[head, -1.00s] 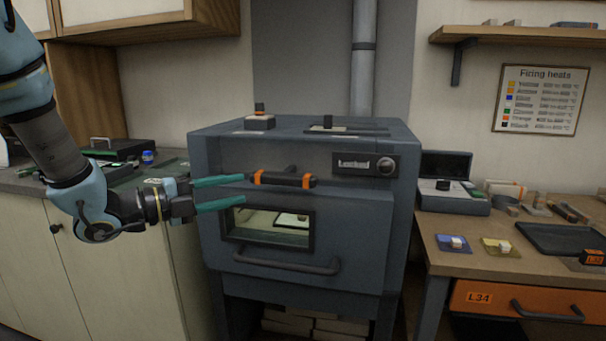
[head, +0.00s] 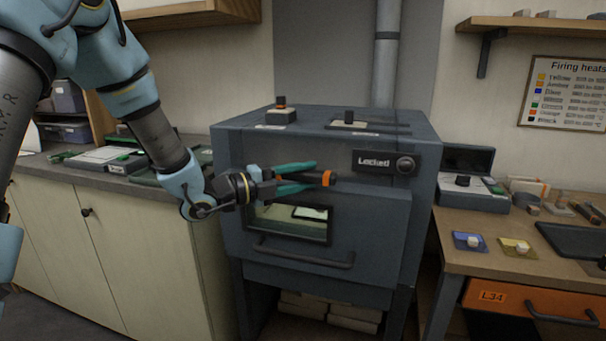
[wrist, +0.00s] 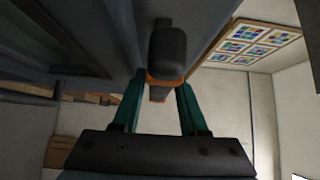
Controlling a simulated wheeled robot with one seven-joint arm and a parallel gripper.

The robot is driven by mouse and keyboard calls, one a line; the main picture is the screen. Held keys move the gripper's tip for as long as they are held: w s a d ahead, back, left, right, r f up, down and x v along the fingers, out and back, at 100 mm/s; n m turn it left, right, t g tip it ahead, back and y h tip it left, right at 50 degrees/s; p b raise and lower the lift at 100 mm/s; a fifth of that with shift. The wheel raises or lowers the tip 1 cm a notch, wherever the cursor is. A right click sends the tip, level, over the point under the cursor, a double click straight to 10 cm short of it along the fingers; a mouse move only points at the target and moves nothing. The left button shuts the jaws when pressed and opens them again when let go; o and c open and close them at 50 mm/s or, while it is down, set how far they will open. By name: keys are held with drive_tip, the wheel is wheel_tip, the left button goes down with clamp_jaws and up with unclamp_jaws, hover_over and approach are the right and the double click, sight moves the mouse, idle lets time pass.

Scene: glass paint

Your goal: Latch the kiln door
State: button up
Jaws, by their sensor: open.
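The kiln (head: 385,225) is a grey box with a shut front door that has a small window (head: 288,222) and a bar handle (head: 305,257). A display (head: 375,161) on its upper front reads "Locked". The latch handle (head: 326,179), black with orange bands, lies sideways above the window. It also shows in the wrist view (wrist: 167,52). My gripper (head: 313,172), with teal fingers, is open at the latch handle and hides its left part. In the wrist view the handle's orange band lies between the fingertips (wrist: 158,90); contact is unclear.
A cabinet counter (head: 45,165) stands left. A wooden bench (head: 475,263) with a blue tile (head: 466,241), a yellow tile (head: 512,247) and a dark tray (head: 580,243) stands right. A flue pipe (head: 386,60) rises behind.

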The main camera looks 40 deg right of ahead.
drive_tip(key=shift+c, duration=0.2)
clamp_jaws()
idle(1.1)
